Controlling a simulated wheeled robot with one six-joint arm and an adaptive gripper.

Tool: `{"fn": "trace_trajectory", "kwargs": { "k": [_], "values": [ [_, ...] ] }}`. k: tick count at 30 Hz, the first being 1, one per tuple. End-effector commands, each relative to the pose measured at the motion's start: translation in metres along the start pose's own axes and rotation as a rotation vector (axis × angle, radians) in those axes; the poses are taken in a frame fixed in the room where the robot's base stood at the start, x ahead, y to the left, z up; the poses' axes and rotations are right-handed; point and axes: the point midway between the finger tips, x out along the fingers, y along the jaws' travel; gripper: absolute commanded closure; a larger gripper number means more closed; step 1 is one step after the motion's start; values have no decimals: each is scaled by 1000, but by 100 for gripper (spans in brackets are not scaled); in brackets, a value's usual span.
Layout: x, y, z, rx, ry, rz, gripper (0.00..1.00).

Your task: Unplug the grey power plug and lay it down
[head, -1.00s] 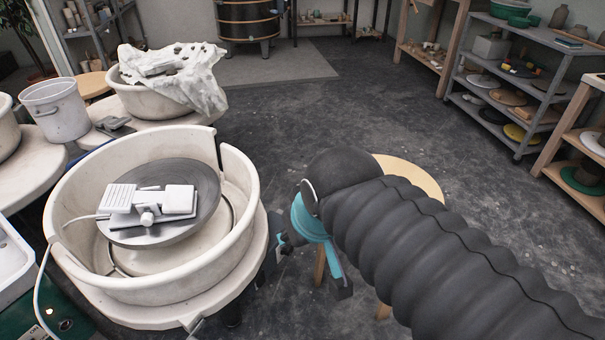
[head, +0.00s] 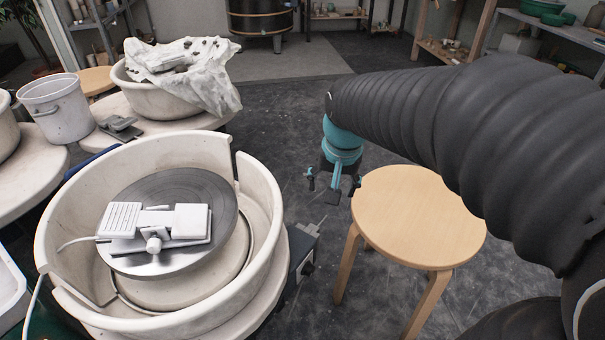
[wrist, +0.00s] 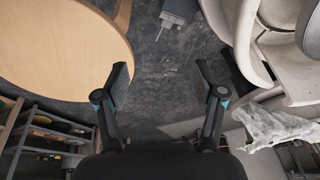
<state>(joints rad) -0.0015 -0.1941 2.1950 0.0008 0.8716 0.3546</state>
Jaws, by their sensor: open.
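My gripper (head: 333,184) hangs pointing down over the floor, between the wheel basin and the wooden stool. Its two fingers are apart with nothing between them, as the wrist view (wrist: 162,78) also shows. A dark box (head: 302,246) is at the right side of the near pottery wheel (head: 70,215), below and left of my gripper. In the wrist view the box (wrist: 181,8) is at the top edge, partly cut off, with a small grey piece (wrist: 172,19) on its face. This may be the grey power plug, but it is too small to be sure.
A round wooden stool (head: 420,215) stands right of my gripper, its top clear. A white pedal (head: 155,222) lies on the wheel head. A cloth-covered basin (head: 180,75) and a bucket (head: 55,108) are behind. Dark floor lies open between stool and wheel.

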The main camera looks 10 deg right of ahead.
Motion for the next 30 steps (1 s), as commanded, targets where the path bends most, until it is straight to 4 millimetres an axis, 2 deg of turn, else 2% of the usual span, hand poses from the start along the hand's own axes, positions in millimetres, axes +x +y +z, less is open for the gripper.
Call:
{"fn": "trace_trajectory", "kwargs": {
  "k": [1, 5, 9, 15, 18, 22, 30],
  "values": [
    [18, -3, -10, 29, -25, 10, 31],
    [58, -12, -34, 115, -73, 32, 31],
    [106, -20, -56, 206, -122, 61, 31],
    [176, -28, -78, 327, -182, 105, 31],
    [205, -30, -83, 372, -204, 124, 31],
    [229, -32, -87, 411, -221, 140, 31],
    [251, -32, -86, 431, -230, 149, 31]
  ]
}}
